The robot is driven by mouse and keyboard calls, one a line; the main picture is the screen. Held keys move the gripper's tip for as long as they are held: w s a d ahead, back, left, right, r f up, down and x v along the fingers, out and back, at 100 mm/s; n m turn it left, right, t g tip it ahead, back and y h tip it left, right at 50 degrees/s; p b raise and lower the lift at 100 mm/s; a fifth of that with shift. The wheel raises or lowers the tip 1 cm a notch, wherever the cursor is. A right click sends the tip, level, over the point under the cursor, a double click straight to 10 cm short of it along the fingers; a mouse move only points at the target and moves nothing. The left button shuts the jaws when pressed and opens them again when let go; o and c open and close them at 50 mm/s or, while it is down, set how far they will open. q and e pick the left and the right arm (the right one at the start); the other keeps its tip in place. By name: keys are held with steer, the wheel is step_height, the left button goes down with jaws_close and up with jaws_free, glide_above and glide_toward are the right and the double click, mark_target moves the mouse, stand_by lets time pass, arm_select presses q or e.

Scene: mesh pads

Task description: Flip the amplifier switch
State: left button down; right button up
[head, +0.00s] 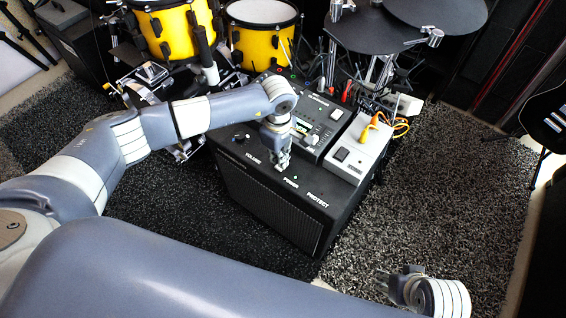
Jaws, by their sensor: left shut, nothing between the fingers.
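The amplifier (265,203) is a black box with a speaker grille on its front, standing on the dark carpet. Its top front edge carries the white words VOLUME, POWER and PROTECT, with a black knob (241,138) above VOLUME. My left gripper (283,168) points down, shut and empty, at the amplifier's top just above the POWER word. I cannot tell if it touches. The power switch is not clearly visible; the gripper covers that spot. A small green light (296,178) shows beside it. My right gripper (380,279) is low at the right, above the carpet, away from the amplifier.
On the amplifier stand a black device (309,104) and a white box (361,150) with a black rocker switch and yellow-orange plugs, close right of my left gripper. Yellow drums (262,43) and black drum pads (377,30) stand behind. Carpet (450,190) is open at right.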

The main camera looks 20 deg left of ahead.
arm_select(q)
steer(key=shift+f+b, duration=0.8)
steer(key=shift+f, duration=0.2)
arm_select(e)
steer(key=shift+v, duration=1.25)
steer(key=shift+s+d+r, duration=0.1)
steer(key=shift+s+d, duration=0.05)
steer(key=shift+d, duration=0.05)
arm_select(q)
steer(key=shift+r+p, duration=0.3)
steer(key=shift+r, duration=0.15)
steer(key=shift+r+p, duration=0.65)
steer(key=shift+r, duration=0.3)
steer(key=shift+r+p, duration=0.55)
steer(key=shift+r, duration=0.35)
steer(key=shift+r+p, duration=0.75)
steer(key=shift+r, duration=0.45)
arm_select(e)
step_height(320, 180, down, 12)
steer(key=shift+w+a+g, duration=0.2)
steer(key=shift+w+g, duration=0.1)
steer(key=shift+w, duration=0.15)
